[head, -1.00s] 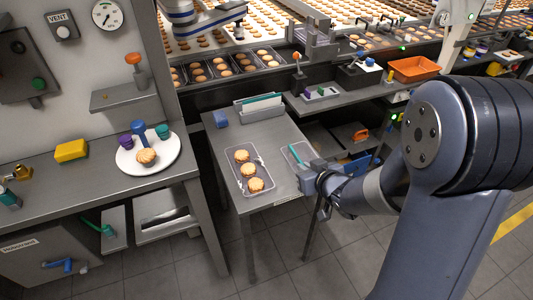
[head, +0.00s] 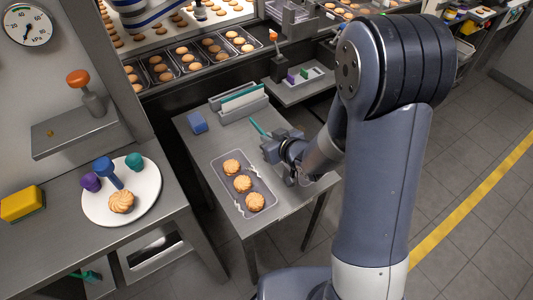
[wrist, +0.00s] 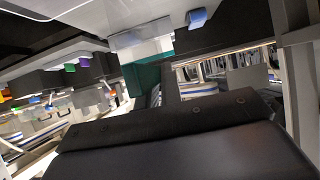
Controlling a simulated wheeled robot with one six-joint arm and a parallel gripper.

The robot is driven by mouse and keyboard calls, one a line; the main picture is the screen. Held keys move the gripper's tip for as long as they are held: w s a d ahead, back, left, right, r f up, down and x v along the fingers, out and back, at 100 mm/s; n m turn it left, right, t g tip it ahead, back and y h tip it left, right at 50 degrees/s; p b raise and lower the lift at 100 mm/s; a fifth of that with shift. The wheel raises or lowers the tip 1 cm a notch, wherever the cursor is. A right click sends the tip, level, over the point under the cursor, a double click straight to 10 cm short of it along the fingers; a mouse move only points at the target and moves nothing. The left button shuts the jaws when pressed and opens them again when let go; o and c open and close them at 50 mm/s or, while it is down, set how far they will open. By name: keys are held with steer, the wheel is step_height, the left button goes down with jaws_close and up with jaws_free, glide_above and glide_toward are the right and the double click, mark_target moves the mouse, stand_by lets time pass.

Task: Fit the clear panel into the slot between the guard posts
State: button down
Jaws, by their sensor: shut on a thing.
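My gripper (head: 271,150) is over the back right part of the small steel table, shut on a thin piece with a teal edge (head: 260,128), which appears to be the clear panel. Its transparent face is hard to make out against the table. It sticks out from the jaws toward the back left, apart from the grey rack (head: 243,103) that holds teal and white sheets. In the wrist view a dark slab fills the lower half and hides the fingertips. I cannot make out the guard posts or the slot clearly.
A clear tray (head: 223,192) with three biscuits lies left of my gripper. A blue block (head: 197,123) sits at the table's back left. A side counter holds a white plate (head: 148,205) and a yellow sponge (head: 22,203). Floor at right is clear.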

steer(key=shift+f, duration=2.9)
steer(key=shift+f+b, duration=0.25)
steer(key=shift+b, duration=0.05)
steer(key=c, duration=1.6)
jaws_free()
steer(key=shift+r, duration=0.1)
steer(key=shift+r, duration=0.1)
